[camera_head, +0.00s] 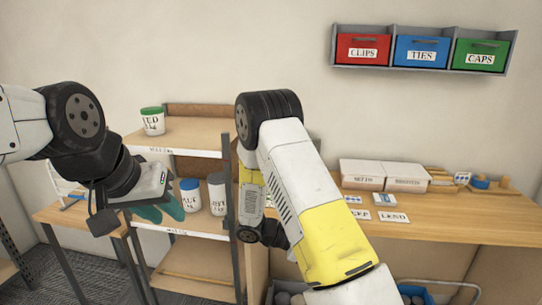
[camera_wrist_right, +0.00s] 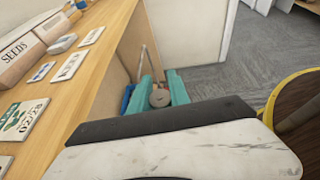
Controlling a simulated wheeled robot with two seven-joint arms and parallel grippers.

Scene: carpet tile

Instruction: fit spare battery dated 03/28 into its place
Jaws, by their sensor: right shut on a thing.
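In the right wrist view, the teal fingers of my right gripper (camera_wrist_right: 161,88) are shut on a small grey, round-ended thing (camera_wrist_right: 160,97). It may be the battery, but no date on it can be read. They are beside the wooden worktop's edge, low near the wall. In the head view my right forearm hides that gripper. My left gripper (camera_head: 162,208) has teal fingers and is in front of the shelf unit, at the left; its finger gap is unclear. No battery with a readable 03/28 date shows, and I cannot pick out its place.
The worktop (camera_head: 470,222) carries white-lidded boxes (camera_head: 380,172), cards (camera_head: 393,216) and small items. The shelf unit (camera_head: 190,134) holds a green-lidded jar (camera_head: 152,122) and a blue-lidded jar (camera_head: 190,196). Red, blue and green bins (camera_head: 421,51) hang on the wall. Carpet (camera_wrist_right: 225,70) is clear beyond.

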